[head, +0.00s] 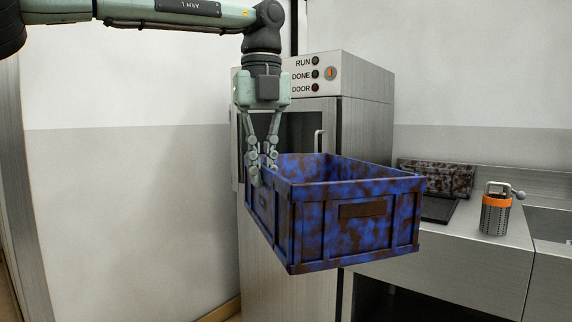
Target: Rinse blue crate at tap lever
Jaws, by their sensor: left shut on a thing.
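The blue crate (345,240) hangs in the air in the middle of the head view, in front of the dryer hood and the counter. Its walls are blotched with brown stains, inside and out. My left gripper (262,172) points down and is shut on the crate's left rim. The crate looks close to level. No tap lever can be made out for certain; a sink basin (550,222) is partly in view at the right edge. My right gripper is not in view.
A steel dryer hood (366,88) with RUN, DONE and DOOR lamps stands behind the crate. On the steel counter (480,262) are a metal basket with an orange band (495,214) and a brown-stained grey block (440,178). A bare wall fills the left.

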